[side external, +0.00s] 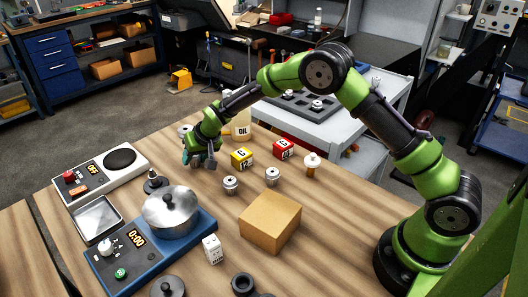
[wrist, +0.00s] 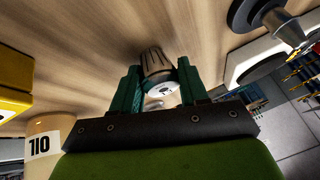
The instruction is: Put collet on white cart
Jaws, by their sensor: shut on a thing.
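My gripper (side external: 199,160) is at the far side of the wooden table, low over the tabletop. In the wrist view its two green fingers (wrist: 159,82) are shut on a metallic slotted collet (wrist: 155,64), one on each side. In the side view the held collet is mostly hidden by the gripper. Two similar collets stand on the table, one (side external: 230,185) nearer and one (side external: 272,177) to its right. The white cart (side external: 371,160) stands behind the table at right; a dark grey tray (side external: 291,106) on it bears several small metal pieces.
The oil can (side external: 241,131) stands close beside my gripper, also in the wrist view (wrist: 45,145). A yellow box (side external: 242,158), red box (side external: 284,149) and small bottle (side external: 311,165) stand between gripper and cart. A cardboard box (side external: 270,222) and a pot (side external: 170,212) are nearer.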

